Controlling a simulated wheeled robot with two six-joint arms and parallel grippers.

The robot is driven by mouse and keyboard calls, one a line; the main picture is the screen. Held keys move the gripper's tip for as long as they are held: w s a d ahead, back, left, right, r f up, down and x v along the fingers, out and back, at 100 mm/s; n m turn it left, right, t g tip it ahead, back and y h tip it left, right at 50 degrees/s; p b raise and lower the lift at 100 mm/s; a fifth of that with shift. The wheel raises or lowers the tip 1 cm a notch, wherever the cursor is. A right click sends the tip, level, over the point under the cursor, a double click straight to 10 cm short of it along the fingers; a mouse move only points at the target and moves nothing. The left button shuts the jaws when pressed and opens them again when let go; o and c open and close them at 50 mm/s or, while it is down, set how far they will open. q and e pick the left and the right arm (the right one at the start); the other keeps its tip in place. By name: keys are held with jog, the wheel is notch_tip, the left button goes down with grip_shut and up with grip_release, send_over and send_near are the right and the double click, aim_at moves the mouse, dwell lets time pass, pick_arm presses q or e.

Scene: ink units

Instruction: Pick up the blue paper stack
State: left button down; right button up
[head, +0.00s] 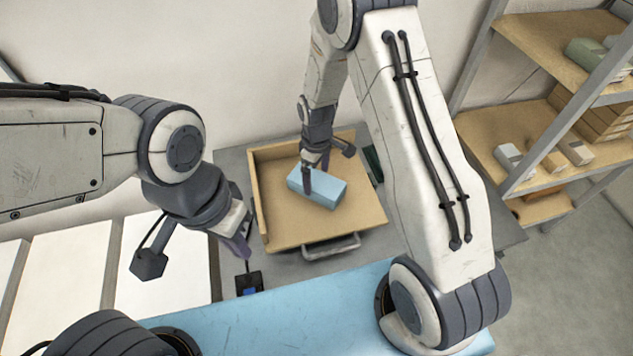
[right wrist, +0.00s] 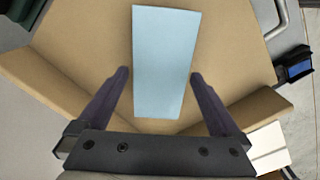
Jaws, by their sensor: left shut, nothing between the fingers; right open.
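The blue paper stack (head: 327,192) is a light blue block lying in an open tan drawer (head: 285,232). In the right wrist view the stack (right wrist: 165,60) lies between and beyond my fingers, with its near end close to a drawer wall. My right gripper (head: 314,176) is open over the stack, and its fingers (right wrist: 160,75) show on either side with a gap. In the head view it covers part of the stack. My left gripper (head: 242,246) is shut and empty, to the left of the drawer, outside it.
The drawer has low walls around the stack and a grey handle (head: 332,247) at its front. A small black device with a blue screen (head: 249,285) sits left of the handle. Shelves (head: 540,160) with boxes stand at the right. White panels (head: 65,270) are at the left.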

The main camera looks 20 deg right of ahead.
jog(key=shift+f+p, duration=0.3)
jog(key=shift+f, duration=1.1)
jog(key=shift+c, duration=0.3)
jog(key=c, duration=1.5)
grip_shut()
jog(key=shift+r, duration=0.15)
